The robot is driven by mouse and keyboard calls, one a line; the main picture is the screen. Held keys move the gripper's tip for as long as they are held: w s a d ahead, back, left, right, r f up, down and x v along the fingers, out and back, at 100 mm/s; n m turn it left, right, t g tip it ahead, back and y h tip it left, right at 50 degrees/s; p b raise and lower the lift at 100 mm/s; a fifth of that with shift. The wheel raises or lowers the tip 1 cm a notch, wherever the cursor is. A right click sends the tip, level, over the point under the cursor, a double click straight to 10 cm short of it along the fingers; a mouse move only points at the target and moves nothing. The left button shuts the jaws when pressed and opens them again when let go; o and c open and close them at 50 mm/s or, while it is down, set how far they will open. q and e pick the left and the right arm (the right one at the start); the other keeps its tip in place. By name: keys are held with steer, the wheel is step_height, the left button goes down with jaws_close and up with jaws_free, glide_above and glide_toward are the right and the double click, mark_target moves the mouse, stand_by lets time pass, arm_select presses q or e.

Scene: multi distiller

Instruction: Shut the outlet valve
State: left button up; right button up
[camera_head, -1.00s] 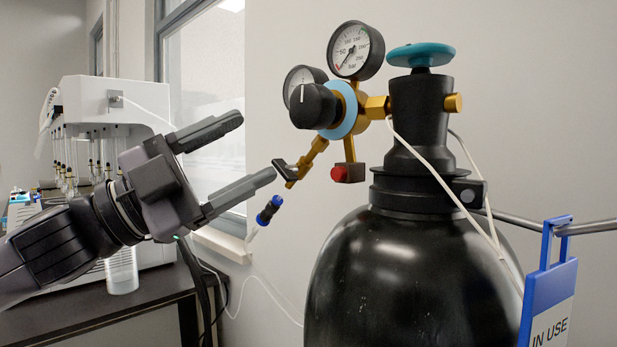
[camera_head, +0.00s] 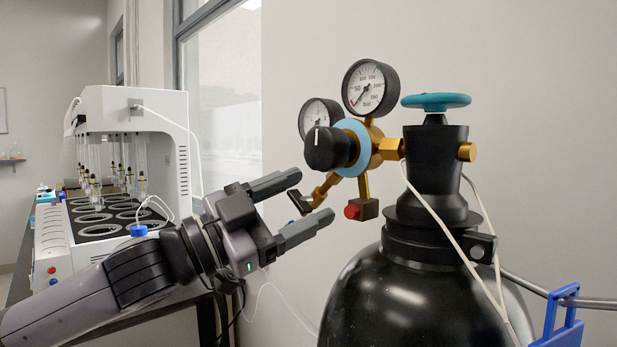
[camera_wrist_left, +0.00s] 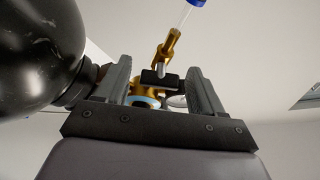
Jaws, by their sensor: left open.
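The outlet valve (camera_head: 299,203) is a small black lever on the brass outlet pipe, below the black regulator knob (camera_head: 327,148). My left gripper (camera_head: 311,196) is open, its two grey fingers on either side of the valve lever in the head view. In the left wrist view, the black lever (camera_wrist_left: 160,79) lies between the open fingers (camera_wrist_left: 157,72), with gaps visible to each side. I cannot tell whether a finger touches it. The brass outlet (camera_wrist_left: 168,46) runs up from it to a pale tube with a blue fitting (camera_wrist_left: 196,2). My right gripper is out of view.
A black gas cylinder (camera_head: 400,290) with a teal top handwheel (camera_head: 436,101) stands at the right. Two gauges (camera_head: 370,87) and a red-ended fitting (camera_head: 361,209) are close to the fingers. A white distiller (camera_head: 135,130) stands on the bench at left. White tubing hangs nearby.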

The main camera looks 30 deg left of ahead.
arm_select(q)
steer(key=shift+w+d+r, duration=0.3)
steer(key=shift+w+d, duration=0.05)
steer(key=shift+w, duration=0.15)
steer(key=shift+w+d+p, duration=0.1)
steer(key=shift+w+p, duration=0.1)
steer(key=shift+p, duration=0.1)
steer(key=c, duration=1.1)
steer(key=shift+o, duration=0.2)
steer(key=shift+r+m+g+p, duration=0.15)
steer(key=shift+m+g+p, duration=0.15)
steer(key=shift+m+p, duration=0.55)
steer(key=shift+f+m+g+h+p, duration=0.2)
steer(key=shift+m+g+h+p, duration=0.15)
steer(key=shift+p, duration=0.4)
steer(key=o, duration=1.1)
steer(key=shift+c, duration=0.2)
